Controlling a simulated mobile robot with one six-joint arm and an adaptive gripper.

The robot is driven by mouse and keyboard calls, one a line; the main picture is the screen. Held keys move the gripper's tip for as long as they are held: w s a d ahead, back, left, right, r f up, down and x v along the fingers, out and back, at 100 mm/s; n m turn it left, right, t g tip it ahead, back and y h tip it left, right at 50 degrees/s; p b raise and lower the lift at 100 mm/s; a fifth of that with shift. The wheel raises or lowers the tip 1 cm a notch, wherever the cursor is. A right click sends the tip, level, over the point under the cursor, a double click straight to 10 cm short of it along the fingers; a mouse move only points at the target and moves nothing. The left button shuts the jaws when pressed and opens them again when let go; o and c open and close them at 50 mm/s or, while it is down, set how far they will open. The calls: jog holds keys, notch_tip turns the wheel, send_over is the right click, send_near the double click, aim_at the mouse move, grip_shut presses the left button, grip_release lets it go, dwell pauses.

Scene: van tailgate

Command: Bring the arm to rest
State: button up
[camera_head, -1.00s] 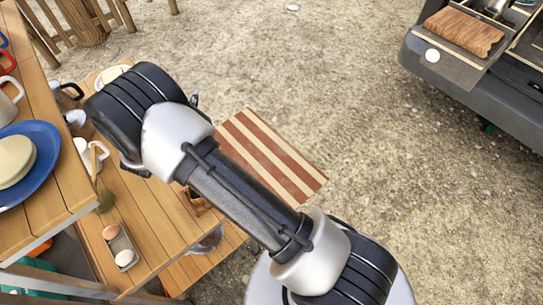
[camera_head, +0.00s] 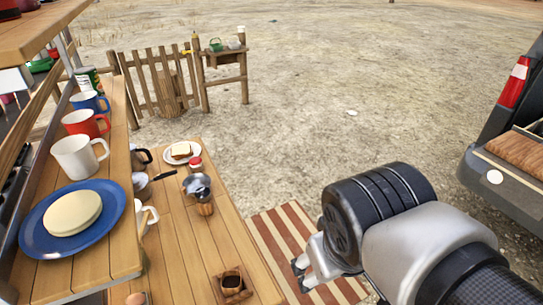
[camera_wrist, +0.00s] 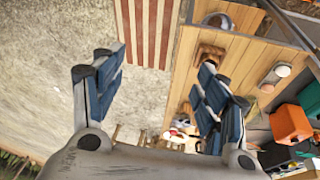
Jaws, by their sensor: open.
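My gripper (camera_wrist: 155,95) is open and empty in the wrist view, its two blue-padded fingers wide apart. It hangs above the ground beside the wooden table (camera_wrist: 245,50), near the striped mat (camera_wrist: 147,30). In the head view, part of my gripper (camera_head: 302,273) shows at the lower middle, over the striped mat (camera_head: 278,235). My arm fills the lower right of the head view. The fingers are partly hidden there by my wrist.
A shelf at left carries mugs (camera_head: 80,158) and a blue plate (camera_head: 112,202). The van tailgate (camera_head: 485,178) stands at right. Open ground lies between.

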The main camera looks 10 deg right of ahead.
jog(key=shift+s+a+m+t+y, duration=0.2)
jog(key=shift+s+a+m+y, duration=0.15)
jog(key=shift+a, duration=0.2)
jog(key=shift+s+a+m+t+y, duration=0.25)
jog(key=shift+s+a+y, duration=0.1)
jog(key=shift+a, duration=0.15)
